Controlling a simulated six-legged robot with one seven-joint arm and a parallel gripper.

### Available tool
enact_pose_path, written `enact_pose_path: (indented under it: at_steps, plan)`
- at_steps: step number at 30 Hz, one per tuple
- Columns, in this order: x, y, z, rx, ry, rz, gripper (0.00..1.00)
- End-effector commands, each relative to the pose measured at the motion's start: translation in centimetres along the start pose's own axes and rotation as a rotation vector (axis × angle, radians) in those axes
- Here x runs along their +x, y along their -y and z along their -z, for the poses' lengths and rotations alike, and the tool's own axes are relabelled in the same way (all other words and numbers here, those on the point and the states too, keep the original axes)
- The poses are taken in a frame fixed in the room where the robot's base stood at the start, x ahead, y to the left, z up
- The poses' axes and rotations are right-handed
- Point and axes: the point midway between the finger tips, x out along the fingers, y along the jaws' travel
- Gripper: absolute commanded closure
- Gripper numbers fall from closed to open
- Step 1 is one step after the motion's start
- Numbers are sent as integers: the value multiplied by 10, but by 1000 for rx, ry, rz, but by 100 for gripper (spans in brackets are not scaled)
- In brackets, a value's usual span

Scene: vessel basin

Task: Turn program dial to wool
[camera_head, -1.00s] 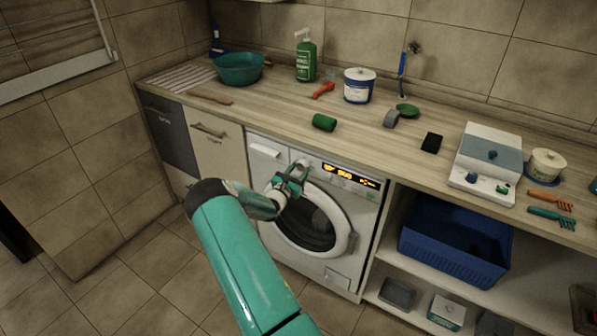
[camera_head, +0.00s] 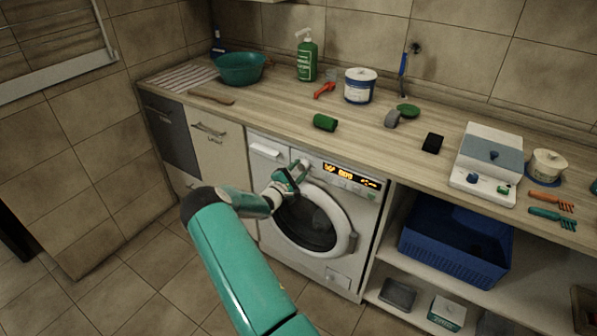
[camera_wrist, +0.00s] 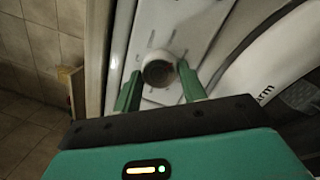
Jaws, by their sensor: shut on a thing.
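In the wrist view small marks ring the dial, too blurred to read. My gripper (camera_wrist: 158,88) has its two green fingers on either side of the dial and is shut on it. In the head view my gripper (camera_head: 292,172) is at the upper left of the machine's front and covers most of the dial. The lit orange display (camera_head: 344,173) is right of the gripper; its text is too small to read.
The round door (camera_head: 309,222) lies just below my gripper. The wooden counter (camera_head: 280,113) above holds a green bottle (camera_head: 306,60), a teal basin (camera_head: 240,70) and a white tub (camera_head: 359,86). A blue basket (camera_head: 455,247) sits on the shelf at right.

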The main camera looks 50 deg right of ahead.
Motion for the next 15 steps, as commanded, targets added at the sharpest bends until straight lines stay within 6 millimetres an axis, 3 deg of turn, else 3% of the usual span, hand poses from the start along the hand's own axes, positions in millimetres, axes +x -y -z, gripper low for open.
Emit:
enact_pose_path:
  at_steps: [15]
  plan:
    - [0,-2,1,327,21,31,81]
